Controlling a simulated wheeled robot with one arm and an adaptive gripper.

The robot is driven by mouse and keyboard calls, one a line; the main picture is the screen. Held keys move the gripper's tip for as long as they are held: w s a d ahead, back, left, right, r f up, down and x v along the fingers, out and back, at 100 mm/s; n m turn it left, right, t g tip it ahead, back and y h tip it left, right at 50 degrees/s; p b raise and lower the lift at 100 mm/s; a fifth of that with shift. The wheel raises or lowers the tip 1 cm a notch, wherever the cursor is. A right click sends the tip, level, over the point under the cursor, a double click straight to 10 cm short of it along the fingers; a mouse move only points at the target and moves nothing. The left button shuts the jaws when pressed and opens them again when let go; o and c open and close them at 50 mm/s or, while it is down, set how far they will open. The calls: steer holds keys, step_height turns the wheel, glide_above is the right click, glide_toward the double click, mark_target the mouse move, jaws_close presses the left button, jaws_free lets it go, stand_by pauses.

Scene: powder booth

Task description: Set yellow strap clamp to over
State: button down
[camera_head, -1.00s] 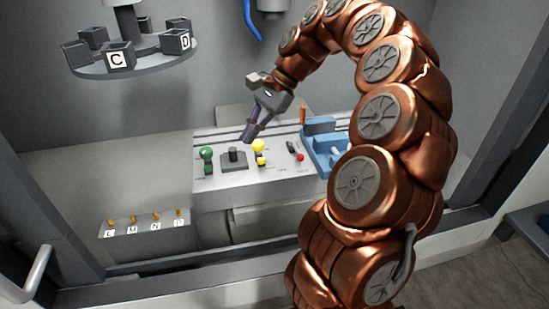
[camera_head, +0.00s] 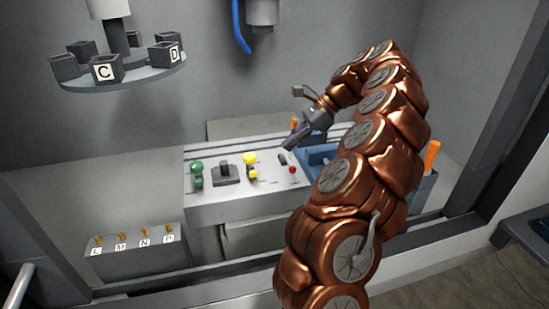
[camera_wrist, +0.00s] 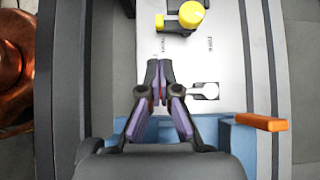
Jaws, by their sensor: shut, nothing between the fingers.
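The yellow strap clamp (camera_head: 250,159) stands on the white panel between the black clamp and the red-knobbed one. It has a large yellow ball and a smaller yellow part in front. In the wrist view the yellow clamp (camera_wrist: 190,14) is at the top, beyond my fingertips. My gripper (camera_head: 290,145) is shut and empty, above the panel to the right of the yellow clamp and apart from it. In the wrist view my gripper (camera_wrist: 159,65) has its purple-padded fingers together over the panel.
A green-knobbed clamp (camera_head: 197,167) and a black-handled one (camera_head: 225,175) stand to the left. A red-knobbed clamp (camera_head: 292,170) and a blue fixture (camera_head: 318,155) are to the right. An orange handle (camera_head: 432,156) sticks up at far right. A carousel (camera_head: 130,84) of dark boxes hangs upper left.

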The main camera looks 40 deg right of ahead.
steer(key=shift+p+x, duration=1.2)
steer(key=shift+x, duration=3.75)
